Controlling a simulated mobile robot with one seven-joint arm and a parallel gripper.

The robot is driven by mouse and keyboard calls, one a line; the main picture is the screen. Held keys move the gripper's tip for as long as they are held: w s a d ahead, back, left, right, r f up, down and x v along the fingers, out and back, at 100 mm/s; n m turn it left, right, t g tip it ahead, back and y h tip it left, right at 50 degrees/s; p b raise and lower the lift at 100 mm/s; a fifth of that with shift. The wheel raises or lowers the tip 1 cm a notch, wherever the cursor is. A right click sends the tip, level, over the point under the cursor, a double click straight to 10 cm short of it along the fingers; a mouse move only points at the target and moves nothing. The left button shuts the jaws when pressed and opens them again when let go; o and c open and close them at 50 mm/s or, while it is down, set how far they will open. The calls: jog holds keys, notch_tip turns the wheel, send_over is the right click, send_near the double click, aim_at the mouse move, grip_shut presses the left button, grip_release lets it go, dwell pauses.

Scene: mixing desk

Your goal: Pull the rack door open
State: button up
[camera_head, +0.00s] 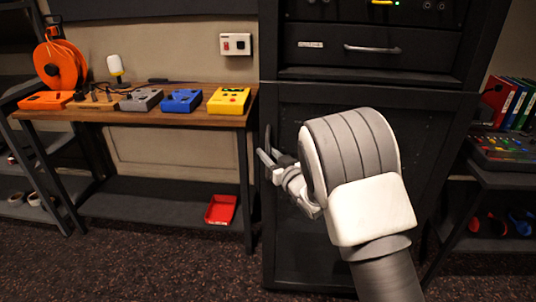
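The black rack (365,95) stands in the middle of the view. Its lower door (295,255) is a dark flat panel that appears closed, and much of it is hidden behind my arm. A dark vertical handle (267,140) shows at the door's left edge. My gripper (267,160) is at that left edge, close to the lower part of the handle. Its light fingers point left toward the handle. I cannot tell whether they touch it or are closed around it.
A wooden bench (135,112) with coloured pedal boxes stands left of the rack, with a red tray (220,210) on its lower shelf. A drawer (370,48) sits above the door. A shelf (505,170) with a mixer stands right. Dark carpet (170,265) lies open at front left.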

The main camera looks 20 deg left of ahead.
grip_shut()
dwell(1.4)
